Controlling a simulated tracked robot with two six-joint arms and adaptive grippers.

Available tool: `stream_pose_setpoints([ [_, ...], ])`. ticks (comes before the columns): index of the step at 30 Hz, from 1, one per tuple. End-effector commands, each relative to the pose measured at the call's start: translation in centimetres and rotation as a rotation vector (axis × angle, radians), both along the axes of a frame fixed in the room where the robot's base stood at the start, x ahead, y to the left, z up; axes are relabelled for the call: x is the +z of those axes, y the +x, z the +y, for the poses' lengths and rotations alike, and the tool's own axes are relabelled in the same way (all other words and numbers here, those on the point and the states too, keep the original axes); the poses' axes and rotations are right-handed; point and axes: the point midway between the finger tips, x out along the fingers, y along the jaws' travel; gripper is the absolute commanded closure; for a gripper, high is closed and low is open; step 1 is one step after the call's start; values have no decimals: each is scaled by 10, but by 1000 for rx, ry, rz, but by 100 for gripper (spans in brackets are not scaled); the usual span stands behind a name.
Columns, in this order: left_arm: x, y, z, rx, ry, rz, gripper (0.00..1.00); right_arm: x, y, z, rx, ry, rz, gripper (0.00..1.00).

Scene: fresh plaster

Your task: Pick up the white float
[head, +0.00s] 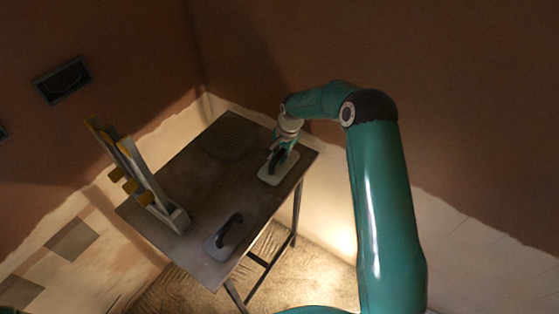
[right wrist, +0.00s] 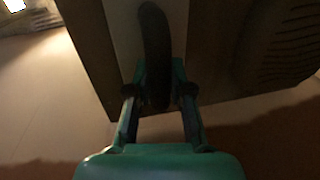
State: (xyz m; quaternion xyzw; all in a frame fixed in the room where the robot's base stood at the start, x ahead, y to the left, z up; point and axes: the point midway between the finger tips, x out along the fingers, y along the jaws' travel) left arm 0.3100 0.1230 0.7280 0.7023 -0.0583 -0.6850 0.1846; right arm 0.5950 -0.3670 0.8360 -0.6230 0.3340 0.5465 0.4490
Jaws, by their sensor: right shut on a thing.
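The white float (head: 274,175) is a pale flat plate with a dark handle, lying near the far right corner of the table in the head view. My right gripper (head: 278,157) reaches down over it and is shut on its handle. In the right wrist view my right gripper (right wrist: 159,92) has its two fingers on either side of the dark handle, with the pale plate of the float (right wrist: 122,32) beneath. Whether the float touches the table cannot be told for certain. My left gripper is not in view.
The dark table (head: 190,170) also bears a second float with a dark handle (head: 226,236) at the near edge. An upright stand with yellow parts (head: 147,180) is at the left. A dark ridged round patch (head: 228,138) lies at the back. Plastered walls stand close behind.

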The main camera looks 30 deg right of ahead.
Motion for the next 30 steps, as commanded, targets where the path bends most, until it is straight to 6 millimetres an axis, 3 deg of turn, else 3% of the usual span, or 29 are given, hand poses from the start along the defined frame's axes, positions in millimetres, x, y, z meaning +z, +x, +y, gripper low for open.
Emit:
stream_pose_setpoints([
  [8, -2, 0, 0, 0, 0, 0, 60, 8, 1, 0, 0, -2, -4, 100],
  [14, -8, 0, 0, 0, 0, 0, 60, 31, 1, 0, 1, -2, -5, 100],
  [30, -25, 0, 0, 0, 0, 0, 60, 167, 2, 1, 1, -1, -6, 100],
])
